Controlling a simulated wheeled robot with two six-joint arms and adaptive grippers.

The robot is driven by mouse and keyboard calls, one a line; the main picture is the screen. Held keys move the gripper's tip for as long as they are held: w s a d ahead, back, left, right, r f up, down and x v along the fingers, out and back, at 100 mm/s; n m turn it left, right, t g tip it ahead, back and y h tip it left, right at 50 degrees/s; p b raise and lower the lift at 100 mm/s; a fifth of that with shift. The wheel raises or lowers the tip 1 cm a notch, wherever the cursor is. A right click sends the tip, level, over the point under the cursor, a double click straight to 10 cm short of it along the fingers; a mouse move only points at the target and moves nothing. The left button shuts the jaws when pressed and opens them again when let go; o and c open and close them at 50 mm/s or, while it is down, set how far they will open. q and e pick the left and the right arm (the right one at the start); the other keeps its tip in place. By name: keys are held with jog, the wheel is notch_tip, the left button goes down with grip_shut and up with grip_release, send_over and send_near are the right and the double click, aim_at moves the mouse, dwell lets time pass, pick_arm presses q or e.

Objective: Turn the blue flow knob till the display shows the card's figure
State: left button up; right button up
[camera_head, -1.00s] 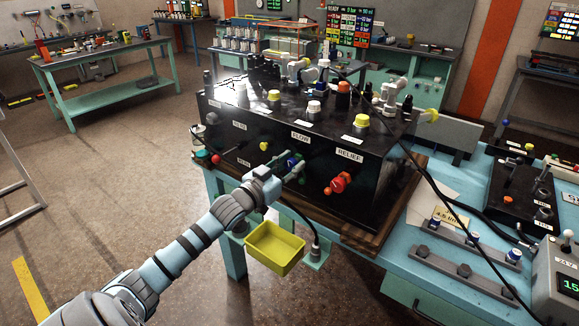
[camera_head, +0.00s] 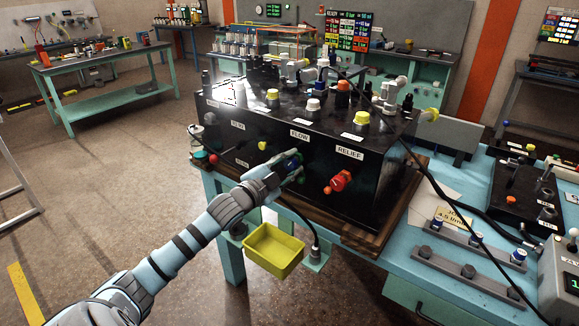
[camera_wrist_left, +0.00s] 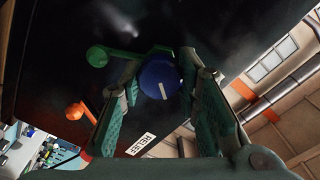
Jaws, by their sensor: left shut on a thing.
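The blue flow knob (camera_wrist_left: 160,80) sits between the two finger pads of my left gripper in the left wrist view, its white pointer mark tilted. In the head view my left gripper (camera_head: 289,167) is at the front face of the black hydraulic block (camera_head: 300,185), under the FLOW label (camera_head: 300,134), shut on the knob, which it mostly hides. The card (camera_head: 454,217) lies on the bench at the right; its figure is small, seemingly 4.5 with a unit. The display (camera_head: 573,284) is cut by the right edge; only part of a green digit shows. My right gripper is not in view.
The red RELIEF knob (camera_head: 341,181) sticks out right of my left gripper, and a yellow knob (camera_head: 263,146) to its left. A green-ended lever (camera_wrist_left: 98,56) is close to the fingers. A yellow bin (camera_head: 274,249) hangs below. A dark hose crosses the bench.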

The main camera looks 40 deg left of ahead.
aim_at(290, 158)
pick_arm(q)
jog(key=shift+m, duration=0.6)
jog(key=o, duration=1.2)
jog(key=shift+w+f, duration=0.1)
notch_tip(290, 158, up, 10)
jog(key=shift+a+r, duration=0.1)
